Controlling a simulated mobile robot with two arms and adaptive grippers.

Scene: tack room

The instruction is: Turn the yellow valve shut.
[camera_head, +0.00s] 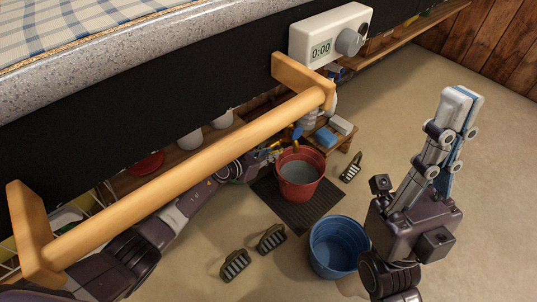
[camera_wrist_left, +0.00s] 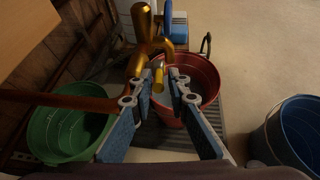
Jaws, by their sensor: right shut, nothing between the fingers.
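In the head view my left gripper (camera_head: 278,146) reaches in low under the counter near the tap, partly hidden by the wooden rail. My right gripper (camera_head: 460,100) is shut and empty, pointing up at the right.
The red bucket (camera_head: 299,180) stands on a dark mat (camera_head: 270,204). A blue bucket (camera_head: 335,247) stands nearer, and a green bucket (camera_wrist_left: 45,130) at left. Several brushes (camera_head: 271,238) lie on the floor. A wooden rail (camera_head: 190,170) crosses above my left arm. Floor at right is clear.

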